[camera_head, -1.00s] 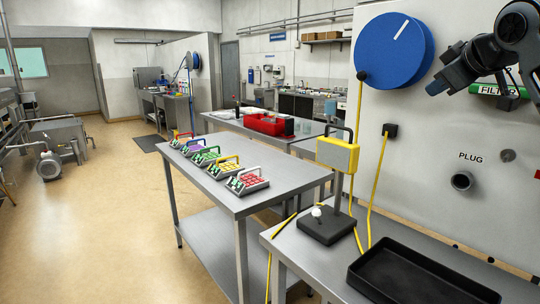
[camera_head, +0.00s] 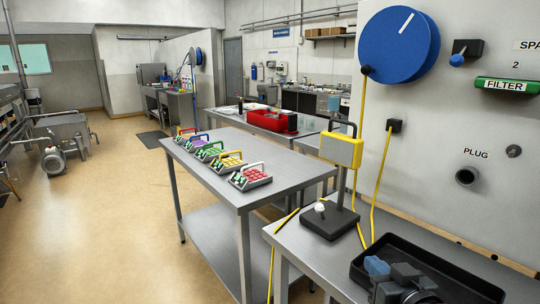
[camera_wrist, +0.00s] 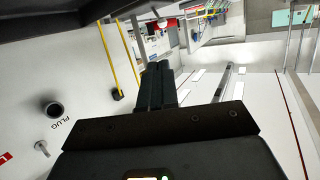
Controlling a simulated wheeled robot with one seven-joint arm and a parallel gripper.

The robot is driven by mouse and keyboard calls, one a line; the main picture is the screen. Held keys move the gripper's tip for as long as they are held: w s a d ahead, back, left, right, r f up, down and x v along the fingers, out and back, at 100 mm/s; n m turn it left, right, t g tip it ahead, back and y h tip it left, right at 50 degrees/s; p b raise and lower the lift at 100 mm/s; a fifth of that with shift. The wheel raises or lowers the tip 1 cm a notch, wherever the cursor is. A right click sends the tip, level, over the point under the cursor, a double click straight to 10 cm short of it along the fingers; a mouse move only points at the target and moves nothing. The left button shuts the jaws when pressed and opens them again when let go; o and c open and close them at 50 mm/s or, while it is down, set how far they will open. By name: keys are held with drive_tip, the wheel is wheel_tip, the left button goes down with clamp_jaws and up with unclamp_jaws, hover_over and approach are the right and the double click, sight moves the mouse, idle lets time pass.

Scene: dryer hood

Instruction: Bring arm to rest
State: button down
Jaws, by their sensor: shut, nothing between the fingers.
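The rest of my arm is mostly below the head picture's edge.
The wall bears a blue reel (camera_head: 401,45), a green FILTER cylinder (camera_head: 507,85), a blue-handled switch (camera_head: 461,54) and a PLUG port (camera_head: 467,177). A yellow box (camera_head: 342,151) stands on a black base left of the tray. Several handled racks (camera_head: 250,177) line the steel table (camera_head: 245,197).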

drive_tip(key=s+a+f+m+h, duration=0.1)
drive_tip(key=s+f, duration=0.4)
drive_tip(key=s, duration=0.6)
drive_tip(key=s+a+f+m+h, duration=0.15)
drive_tip(key=s+f, duration=0.25)
drive_tip(key=s, duration=0.8)
drive_tip(key=s+d+r, duration=0.1)
drive_tip(key=s+r, duration=0.2)
drive_tip(key=s, duration=0.7)
drive_tip(key=s+d+r+n, duration=0.1)
drive_tip(key=s+d+r, duration=0.1)
drive_tip(key=s, duration=0.9)
drive_tip(key=shift+s+d+r+b, duration=0.25)
drive_tip(key=shift+r+b, duration=0.1)
drive_tip(key=shift+r, duration=0.35)
drive_tip(key=c, duration=1.8)
unclamp_jaws()
drive_tip(key=shift+n, duration=0.25)
